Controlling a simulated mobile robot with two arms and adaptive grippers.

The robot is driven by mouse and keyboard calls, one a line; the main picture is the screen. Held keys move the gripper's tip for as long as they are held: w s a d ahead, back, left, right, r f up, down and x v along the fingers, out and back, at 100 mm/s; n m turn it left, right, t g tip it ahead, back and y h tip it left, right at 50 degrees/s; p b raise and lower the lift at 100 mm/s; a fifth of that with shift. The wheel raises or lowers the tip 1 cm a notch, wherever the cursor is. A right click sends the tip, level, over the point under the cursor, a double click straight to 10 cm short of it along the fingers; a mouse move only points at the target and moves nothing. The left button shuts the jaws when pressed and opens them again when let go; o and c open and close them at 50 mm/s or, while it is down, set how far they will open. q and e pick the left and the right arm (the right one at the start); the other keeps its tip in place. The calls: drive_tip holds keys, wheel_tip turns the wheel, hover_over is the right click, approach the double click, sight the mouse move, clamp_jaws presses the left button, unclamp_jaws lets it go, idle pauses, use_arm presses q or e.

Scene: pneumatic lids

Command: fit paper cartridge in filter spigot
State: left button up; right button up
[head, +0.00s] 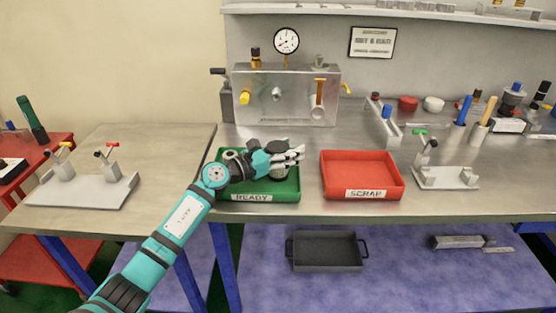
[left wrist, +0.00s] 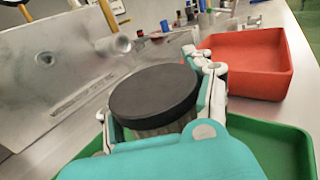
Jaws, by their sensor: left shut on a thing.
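My left gripper (head: 292,155) is over the green tray marked READY (head: 262,193). It is shut on a round cartridge (head: 279,173), which shows as a greyish body below the fingers. In the left wrist view the cartridge (left wrist: 155,92) has a broad black end cap and a grey ribbed side between the fingers. Whether it touches the tray floor cannot be told. A short metal spigot (head: 277,95) sticks out of the front of the metal box behind the tray, apart from the cartridge. The spigot (left wrist: 118,43) also shows in the left wrist view. My right gripper is not in view.
A red tray marked SCRAP (head: 361,181) stands right of the green tray. The metal box (head: 300,110) carries a gauge (head: 286,41) and an orange-handled lever (head: 319,92). Toggle-clamp plates (head: 82,190) stand at left and right.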

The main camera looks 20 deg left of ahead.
use_arm(q)
drive_tip(key=c, duration=0.5)
clamp_jaws()
